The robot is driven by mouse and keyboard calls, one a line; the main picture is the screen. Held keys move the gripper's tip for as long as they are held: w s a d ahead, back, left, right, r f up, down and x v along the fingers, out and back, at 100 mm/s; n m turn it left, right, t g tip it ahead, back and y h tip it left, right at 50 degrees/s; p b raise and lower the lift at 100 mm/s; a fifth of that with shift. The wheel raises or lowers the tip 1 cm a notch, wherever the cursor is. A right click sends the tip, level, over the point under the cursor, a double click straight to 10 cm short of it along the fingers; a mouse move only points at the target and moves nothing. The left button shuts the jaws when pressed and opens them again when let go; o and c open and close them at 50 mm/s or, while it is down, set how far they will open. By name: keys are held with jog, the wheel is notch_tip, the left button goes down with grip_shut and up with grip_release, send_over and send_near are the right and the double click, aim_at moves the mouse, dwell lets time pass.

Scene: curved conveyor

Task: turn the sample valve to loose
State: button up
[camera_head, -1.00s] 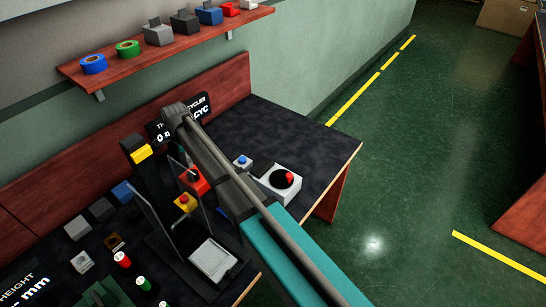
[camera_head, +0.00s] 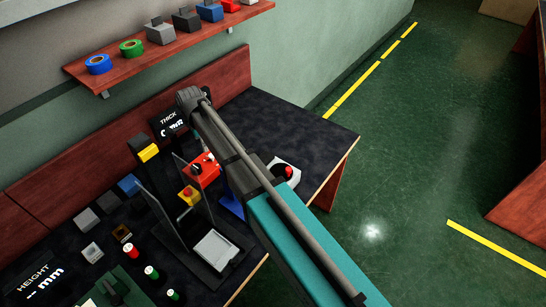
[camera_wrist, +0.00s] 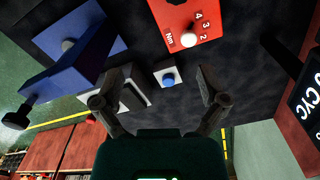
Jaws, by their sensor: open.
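In the wrist view my gripper (camera_wrist: 164,76) is open, with nothing between its fingers. I see no label naming the sample valve and cannot tell for sure which thing it is. A red box (camera_wrist: 172,17) with a pale round knob and the marks 2, 3, 4 and Nm lies beyond the fingers. The red box also shows in the head view (camera_head: 207,168), left of my arm. A blue fixture (camera_wrist: 90,30) with a pale round part and a dark knob on a rod is at the left. My arm hides the gripper in the head view.
A small white box with a blue button (camera_wrist: 168,80) lies beyond the fingertips. A white unit with a red button (camera_head: 288,172) is partly behind my arm. A yellow block with a red button (camera_head: 188,195) stands near the red box. The bench's right end (camera_head: 325,140) is clear.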

jog(key=s+d+f+n+b, duration=0.1)
jog(key=s+d+n, duration=0.2)
jog(key=d, duration=0.9)
jog(key=s+d+f+n, duration=0.1)
jog(key=s+d+n, duration=0.2)
jog(key=d, duration=0.9)
jog(key=shift+s+d+n+b, duration=0.25)
jog(key=shift+d+n+b, duration=0.15)
jog(key=s+d+n, duration=0.5)
jog(key=s+d, duration=0.5)
jog(key=d, duration=0.3)
jog(key=shift+d, duration=0.35)
dwell(1.3)
